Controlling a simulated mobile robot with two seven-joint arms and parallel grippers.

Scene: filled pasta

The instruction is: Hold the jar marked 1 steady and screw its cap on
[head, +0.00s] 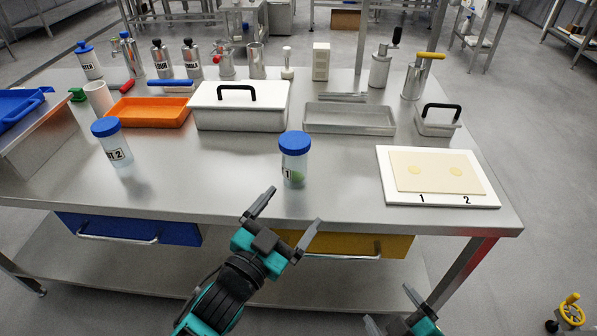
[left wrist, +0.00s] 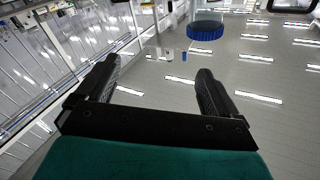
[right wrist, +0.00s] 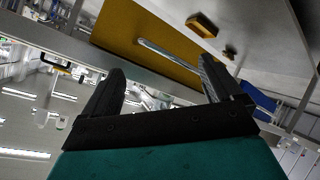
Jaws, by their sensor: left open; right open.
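The jar marked 1 (head: 292,171) is clear, with something green inside, and stands upright near the table's front edge. Its blue cap (head: 295,142) sits on top; I cannot tell how tightly it is seated. The blue cap also shows in the left wrist view (left wrist: 205,30), beyond the fingers. My left gripper (head: 294,207) is open and empty, in front of the jar and apart from it. My right gripper (head: 390,305) is open and empty, low in front of the table to the right. In the right wrist view its fingers (right wrist: 160,85) face the yellow drawer front.
A second jar marked 2 (head: 117,152) with a blue cap stands to the left. A white board (head: 440,201) with dough lies to the right. A white lidded box (head: 240,118), an orange tray (head: 145,113) and a metal tray (head: 350,120) stand behind. The table around jar 1 is clear.

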